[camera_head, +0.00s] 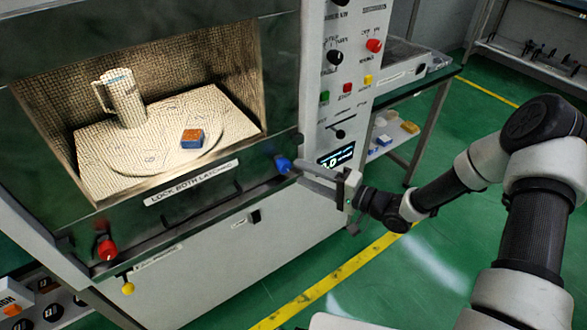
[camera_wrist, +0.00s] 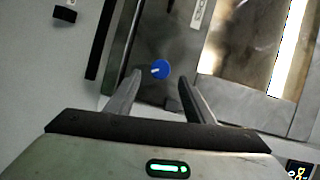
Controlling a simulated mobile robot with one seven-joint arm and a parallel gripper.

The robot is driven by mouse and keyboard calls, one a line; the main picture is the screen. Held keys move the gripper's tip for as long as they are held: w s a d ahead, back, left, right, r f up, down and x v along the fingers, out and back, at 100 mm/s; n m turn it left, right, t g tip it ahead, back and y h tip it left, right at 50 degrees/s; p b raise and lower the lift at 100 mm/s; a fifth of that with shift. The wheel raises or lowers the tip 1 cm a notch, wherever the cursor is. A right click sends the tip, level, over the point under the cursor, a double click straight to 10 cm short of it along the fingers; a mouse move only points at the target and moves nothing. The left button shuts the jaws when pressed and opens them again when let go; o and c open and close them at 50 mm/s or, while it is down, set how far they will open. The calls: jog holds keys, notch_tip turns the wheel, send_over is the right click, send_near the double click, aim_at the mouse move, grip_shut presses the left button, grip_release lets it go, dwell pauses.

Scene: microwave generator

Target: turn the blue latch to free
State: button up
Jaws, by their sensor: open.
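The blue latch (camera_head: 283,164) is a round knob at the lower right of the microwave door. In the wrist view the blue latch (camera_wrist: 162,68) shows a short white mark pointing left and slightly down. My gripper (camera_head: 299,170) is at the latch from the right, with its fingers pointing toward the door. In the wrist view my gripper (camera_wrist: 161,80) is open, with one finger on each side of the latch. The latch appears centred between or just beyond the fingertips. I cannot tell whether a finger touches it.
A red latch (camera_head: 107,249) is at the door's lower left, with a yellow knob (camera_head: 128,288) below it. A label (camera_head: 190,184) about locking both latches is between the latches.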

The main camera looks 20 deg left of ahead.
jog(key=v, duration=1.2)
